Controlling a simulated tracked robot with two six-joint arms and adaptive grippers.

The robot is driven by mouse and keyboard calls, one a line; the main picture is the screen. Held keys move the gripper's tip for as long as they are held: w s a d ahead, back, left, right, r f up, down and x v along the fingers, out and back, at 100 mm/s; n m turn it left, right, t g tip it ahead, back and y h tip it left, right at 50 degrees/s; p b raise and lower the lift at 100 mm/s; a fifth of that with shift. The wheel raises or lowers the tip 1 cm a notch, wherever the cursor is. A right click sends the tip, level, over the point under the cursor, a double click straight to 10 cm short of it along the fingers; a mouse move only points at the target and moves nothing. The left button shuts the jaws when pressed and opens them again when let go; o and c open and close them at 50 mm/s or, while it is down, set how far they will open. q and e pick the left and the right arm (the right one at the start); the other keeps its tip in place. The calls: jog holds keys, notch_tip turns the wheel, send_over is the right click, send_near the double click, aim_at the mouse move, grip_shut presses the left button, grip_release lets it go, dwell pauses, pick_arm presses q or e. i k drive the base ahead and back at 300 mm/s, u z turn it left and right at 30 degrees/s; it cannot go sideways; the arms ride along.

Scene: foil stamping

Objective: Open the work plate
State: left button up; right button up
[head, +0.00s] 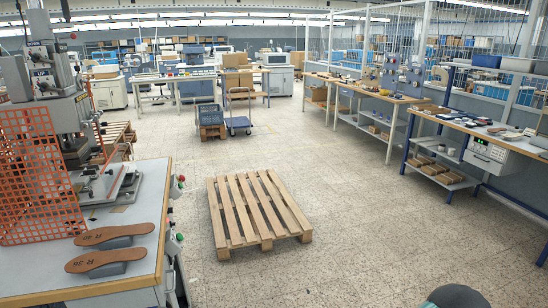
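The stamping press (60,90) stands at the left on a workbench, behind an orange mesh guard (35,170). Its work plate (122,188) appears to be the pale metal plate low at the front of the press, just right of the guard. I cannot tell its exact position or how its parts join. Neither of my grippers shows. A dark rounded part at the bottom right edge seems to be part of my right arm.
Two brown insole-shaped pieces on grey supports (108,262) lie at the front of the workbench (95,283). A wooden pallet (258,210) lies on the floor. A blue trolley (240,124) stands further back. Benches line the right side. Floor around the pallet is clear.

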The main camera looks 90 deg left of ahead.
aim_at(100, 185)
jog(key=z, duration=0.5)
jog(key=i, duration=0.35)
jog(key=u, duration=2.6)
jog(key=i, duration=0.25)
jog(key=u, duration=2.45)
jog(key=i, duration=1.1)
jog(key=z, duration=0.65)
